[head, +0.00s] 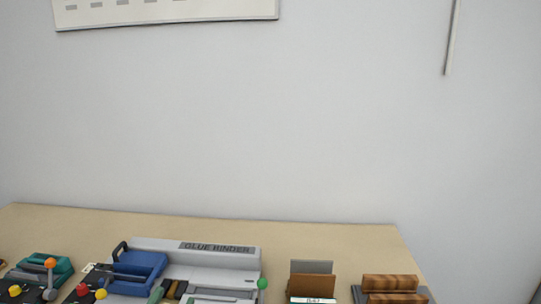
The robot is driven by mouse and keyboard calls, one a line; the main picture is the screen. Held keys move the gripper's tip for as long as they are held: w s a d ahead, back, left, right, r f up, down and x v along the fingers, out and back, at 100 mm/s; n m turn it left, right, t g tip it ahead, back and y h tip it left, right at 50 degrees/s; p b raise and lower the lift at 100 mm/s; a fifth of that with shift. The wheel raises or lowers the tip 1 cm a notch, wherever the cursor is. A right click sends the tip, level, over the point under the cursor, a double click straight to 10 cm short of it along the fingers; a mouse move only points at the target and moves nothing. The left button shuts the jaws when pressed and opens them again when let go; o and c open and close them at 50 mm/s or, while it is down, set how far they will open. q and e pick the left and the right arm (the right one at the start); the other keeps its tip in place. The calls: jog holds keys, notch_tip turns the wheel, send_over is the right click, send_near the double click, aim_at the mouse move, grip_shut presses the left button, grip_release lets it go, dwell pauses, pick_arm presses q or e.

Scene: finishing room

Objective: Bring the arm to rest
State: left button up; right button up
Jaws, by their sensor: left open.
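Neither of my grippers can be made out in the head view, and no arm of mine shows clearly. The head view looks over a light wooden table (330,235) against a plain wall. A grey glue binder (225,260) with a blue part (136,273) and a dark handle stands on the table at lower left. The bottom edge of the picture cuts off the near part of the table.
At lower left are a teal device (55,264) and a lever with an orange knob (50,263). A brown holder (312,284) and a rack with wooden blocks (390,282) stand at right. The table's back strip is clear.

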pick_arm(q)
jog(key=s+a+f+n+g+y, duration=0.4)
jog(key=f+g+y, duration=0.1)
jog(key=f, duration=0.3)
jog(key=s+d+f+g+h, duration=0.1)
jog(key=s+f+g, duration=0.45)
jog(key=s, duration=0.45)
jog(key=s+d+f+g+h, duration=0.1)
jog(key=s+f+g, duration=0.4)
jog(key=s+g, duration=0.3)
notch_tip(320, 180, down, 28)
jog(key=s+m, duration=0.1)
jog(key=s, duration=0.2)
jog(key=s+a+f+g, duration=0.1)
jog(key=s+a+f, duration=0.2)
jog(key=s+f, duration=1.1)
jog(key=shift+s+f, duration=0.25)
jog(key=shift+s, duration=0.4)
jog(key=shift+a, duration=0.1)
